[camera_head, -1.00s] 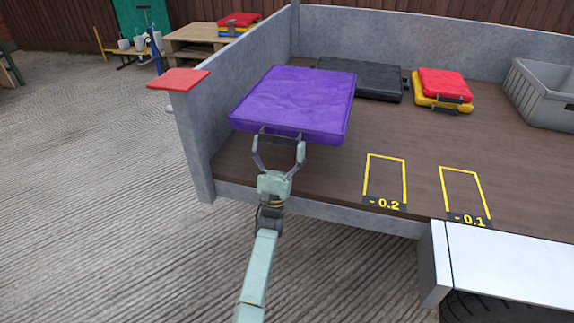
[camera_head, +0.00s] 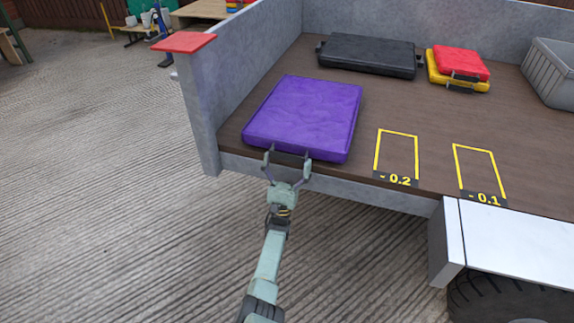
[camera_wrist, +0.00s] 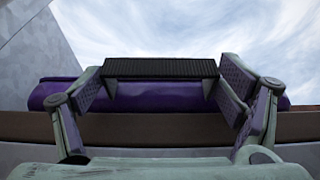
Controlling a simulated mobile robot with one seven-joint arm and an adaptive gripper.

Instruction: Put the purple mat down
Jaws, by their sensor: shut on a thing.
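The purple mat (camera_head: 306,115) is a thick, flat square pad at the left front of the brown trailer bed (camera_head: 400,115). It looks level and low, on or just above the bed; I cannot tell for certain if it touches. My gripper (camera_head: 288,160) is shut on the black handle at the mat's near edge. The wrist view shows the fingers (camera_wrist: 160,85) at both ends of the dark handle, with the purple mat (camera_wrist: 160,97) behind it and the brown bed edge below.
A black mat (camera_head: 367,55) and a red mat (camera_head: 461,63) on a yellow mat (camera_head: 445,83) lie further back. A grey crate (camera_head: 548,75) stands at the right. Yellow outlines mark the front bed.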

